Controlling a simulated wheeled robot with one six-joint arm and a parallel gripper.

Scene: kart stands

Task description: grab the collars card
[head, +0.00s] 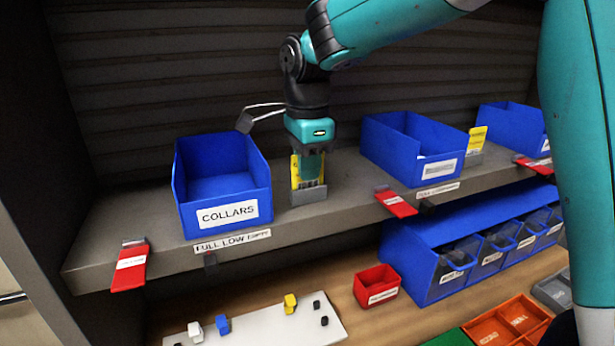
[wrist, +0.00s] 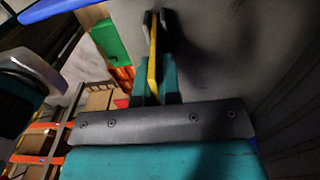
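The yellow collars card (head: 294,168) stands upright in a small grey holder (head: 309,194) on the shelf, just right of the blue bin labelled COLLARS (head: 228,214). My gripper (head: 308,172) points straight down over the holder, with one finger in front of the card, covering its middle. In the wrist view the card (wrist: 153,60) shows edge-on between the two fingers of my gripper (wrist: 157,30). The fingers look closed on it, with little gap on either side. The card's printing is mostly hidden.
A second blue bin (head: 413,150) stands to the right, with another yellow card (head: 477,138) beside it. Red tags (head: 396,203) hang at the shelf's front edge. Below are a red bin (head: 377,287) and a white board (head: 262,325) with small blocks.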

